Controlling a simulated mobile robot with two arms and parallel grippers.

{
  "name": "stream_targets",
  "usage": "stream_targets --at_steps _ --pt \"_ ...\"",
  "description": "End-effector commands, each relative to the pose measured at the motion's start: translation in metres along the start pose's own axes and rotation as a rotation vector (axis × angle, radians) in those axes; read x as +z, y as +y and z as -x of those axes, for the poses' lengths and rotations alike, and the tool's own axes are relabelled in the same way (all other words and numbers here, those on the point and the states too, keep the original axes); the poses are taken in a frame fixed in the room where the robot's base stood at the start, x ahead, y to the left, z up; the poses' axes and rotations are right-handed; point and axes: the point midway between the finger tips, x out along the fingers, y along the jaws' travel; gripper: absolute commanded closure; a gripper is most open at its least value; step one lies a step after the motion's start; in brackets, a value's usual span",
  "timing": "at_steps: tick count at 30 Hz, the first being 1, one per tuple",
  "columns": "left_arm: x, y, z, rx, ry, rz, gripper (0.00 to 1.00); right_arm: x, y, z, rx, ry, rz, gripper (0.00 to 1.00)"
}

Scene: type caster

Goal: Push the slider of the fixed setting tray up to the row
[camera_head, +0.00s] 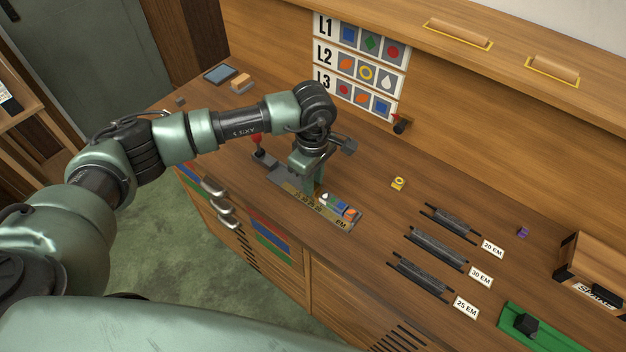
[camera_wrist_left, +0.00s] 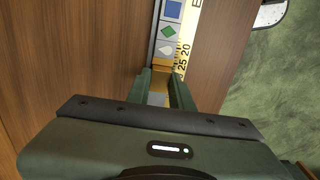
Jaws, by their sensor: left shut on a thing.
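The setting tray (camera_head: 345,222) is a narrow tray with a yellow scale marked EM along its front edge, on the wooden bench. A row of small type pieces (camera_head: 338,206) lies in its right part. The left wrist view shows a white piece (camera_wrist_left: 166,48), a green diamond (camera_wrist_left: 169,31) and a blue square (camera_wrist_left: 172,10). My left gripper (camera_head: 318,194) points down over the tray, left of the row. Its fingers are shut on the brass slider (camera_wrist_left: 158,98), partly hidden between them. I cannot tell whether the slider touches the white piece. My right gripper is out of view.
A red-knobbed lever (camera_head: 257,142) stands left of the tray. A small yellow piece (camera_head: 398,183) lies to its right. Dark racks (camera_head: 436,247) with EM labels and a green tray (camera_head: 540,331) are further right. The L1–L3 chart (camera_head: 361,66) is behind. Bench between is clear.

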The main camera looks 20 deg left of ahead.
Motion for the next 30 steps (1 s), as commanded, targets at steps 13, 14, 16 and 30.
stream_targets --at_steps 13,14,16,30 --pt "0.0002 0.0004 0.0008 0.001 -0.001 0.0 1.0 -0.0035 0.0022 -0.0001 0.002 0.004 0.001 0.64" --pt "0.0003 0.0003 0.0008 0.001 -0.001 0.0 1.0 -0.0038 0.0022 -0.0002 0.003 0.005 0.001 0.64" --pt "0.0003 0.0004 0.0009 0.001 -0.001 0.0 1.0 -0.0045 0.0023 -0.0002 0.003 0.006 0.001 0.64" --pt "0.0003 0.0006 0.0012 0.002 -0.001 0.0 1.0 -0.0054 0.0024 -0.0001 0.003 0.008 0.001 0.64"
